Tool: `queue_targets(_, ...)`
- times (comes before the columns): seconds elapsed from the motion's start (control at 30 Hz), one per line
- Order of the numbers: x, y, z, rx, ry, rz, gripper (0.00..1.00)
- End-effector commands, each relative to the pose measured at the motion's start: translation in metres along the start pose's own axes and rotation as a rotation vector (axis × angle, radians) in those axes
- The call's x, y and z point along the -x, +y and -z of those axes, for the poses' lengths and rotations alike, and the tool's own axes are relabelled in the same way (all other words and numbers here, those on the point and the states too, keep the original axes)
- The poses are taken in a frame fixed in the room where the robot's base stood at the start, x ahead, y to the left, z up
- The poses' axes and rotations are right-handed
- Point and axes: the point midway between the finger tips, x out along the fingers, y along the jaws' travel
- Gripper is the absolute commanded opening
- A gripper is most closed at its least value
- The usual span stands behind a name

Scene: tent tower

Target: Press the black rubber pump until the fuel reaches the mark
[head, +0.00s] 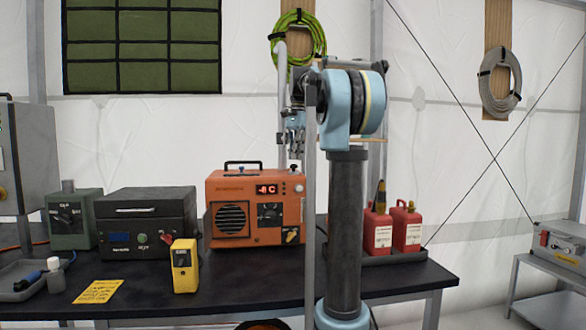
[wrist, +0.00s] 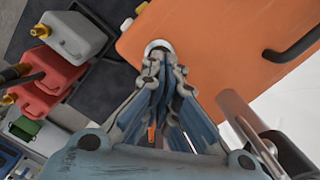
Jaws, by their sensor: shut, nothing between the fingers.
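An orange heater (head: 262,187) with a red display stands on the black table, and its top (wrist: 215,30) shows in the wrist view. My gripper (head: 291,140) is above the heater's right rear part. In the wrist view my gripper (wrist: 158,62) has its fingers together, with nothing between them. The fingertips overlap a round white fitting (wrist: 158,46) at the heater's edge in the picture. I cannot tell whether they touch it. I cannot make out the black rubber pump, the fuel level or the mark in either view.
Red fuel cans (head: 407,228) stand in a tray right of the heater. A black case (head: 145,220), a yellow device (head: 184,265) and a green box (head: 73,217) are to its left. A black handle (head: 243,164) rises from the heater's top. A metal pipe (wrist: 250,130) runs beside my gripper.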

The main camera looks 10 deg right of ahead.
Motion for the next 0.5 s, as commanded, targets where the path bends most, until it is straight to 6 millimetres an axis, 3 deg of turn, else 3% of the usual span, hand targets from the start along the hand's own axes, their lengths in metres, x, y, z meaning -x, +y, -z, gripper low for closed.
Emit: queue_targets(0.5, -0.0075, 0.0002, -0.0001, 0.000, 0.000, 0.000, 0.00)
